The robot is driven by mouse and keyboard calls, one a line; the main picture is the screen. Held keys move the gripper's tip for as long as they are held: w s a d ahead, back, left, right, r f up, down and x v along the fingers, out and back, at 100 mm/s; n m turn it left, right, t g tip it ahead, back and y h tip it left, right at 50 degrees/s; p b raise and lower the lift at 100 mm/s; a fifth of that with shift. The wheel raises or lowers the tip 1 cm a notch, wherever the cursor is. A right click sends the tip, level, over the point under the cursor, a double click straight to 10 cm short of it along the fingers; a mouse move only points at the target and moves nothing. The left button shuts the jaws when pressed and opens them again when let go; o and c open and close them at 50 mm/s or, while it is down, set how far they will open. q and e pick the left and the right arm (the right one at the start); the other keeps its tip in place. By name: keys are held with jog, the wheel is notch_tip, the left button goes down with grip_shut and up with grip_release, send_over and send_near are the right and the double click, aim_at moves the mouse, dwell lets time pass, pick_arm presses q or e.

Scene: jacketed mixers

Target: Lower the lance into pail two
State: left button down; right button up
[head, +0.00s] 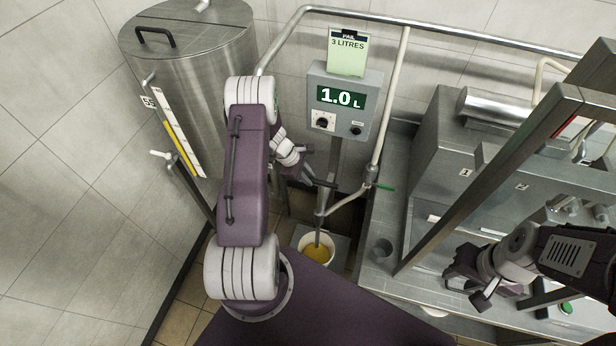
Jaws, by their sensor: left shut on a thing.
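A white pail (302,241) with yellow liquid (317,253) inside stands on the floor-level platform below the display post; no number on it can be read. My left gripper (328,184) is shut at the tube and post above the pail; the fingertips are small and the exact grip point is partly hidden. My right gripper (466,284) is over the steel bench at right; its finger gap is unclear.
A display box (345,98) reads 1.0 L, under a card (348,54) reading "PAIL 3 LITRES". A steel tank (190,60) with a sight gauge stands at left. Steel mixers marked 1 (450,150) and 2 (540,180) and a slanted bar (480,185) crowd the right.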

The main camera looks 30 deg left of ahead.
pick_arm(q)
notch_tip(320, 180, down, 14)
jog(key=b, duration=1.2)
jog(key=shift+s+b, duration=0.15)
jog(key=shift+b, duration=0.25)
jog(key=shift+f, duration=0.1)
jog(key=c, duration=1.3)
grip_release()
jog(key=v, duration=0.9)
jog(key=shift+a, duration=0.1)
